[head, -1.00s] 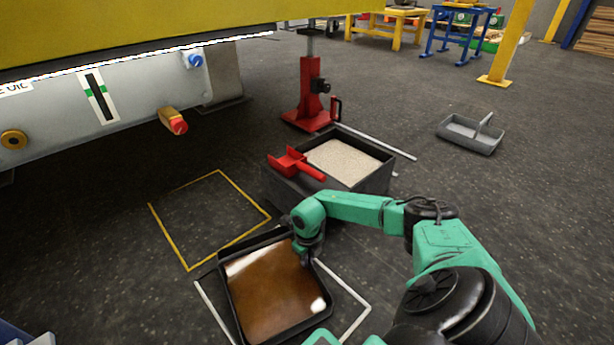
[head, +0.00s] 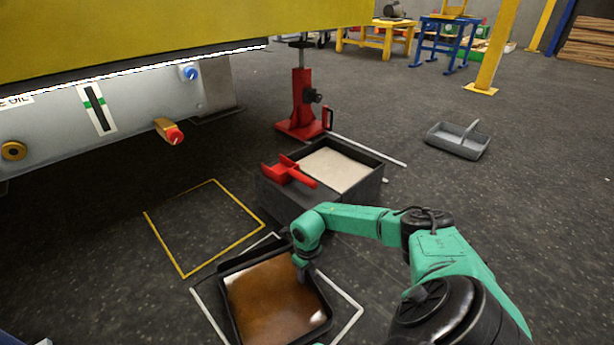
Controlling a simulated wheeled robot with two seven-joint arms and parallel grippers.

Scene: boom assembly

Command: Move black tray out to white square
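The black tray (head: 324,326) holds brown, shiny liquid (head: 270,299) and lies flat on the floor at bottom centre. It sits inside the visible lines of the white square (head: 209,317), whose near part is cut off by the frame. My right gripper (head: 303,274) points down at the tray's far right rim. Its fingertips are small and dark against the rim, so I cannot tell whether they are closed on it. My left gripper is not in view.
An empty yellow square (head: 205,230) lies left of the tray. A dark box of pale granules (head: 335,168) with a red scoop (head: 289,172) stands beyond it. A red jack (head: 301,105) and a grey machine with a brass spout (head: 168,130) are farther back. A grey carrier (head: 457,140) stands right.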

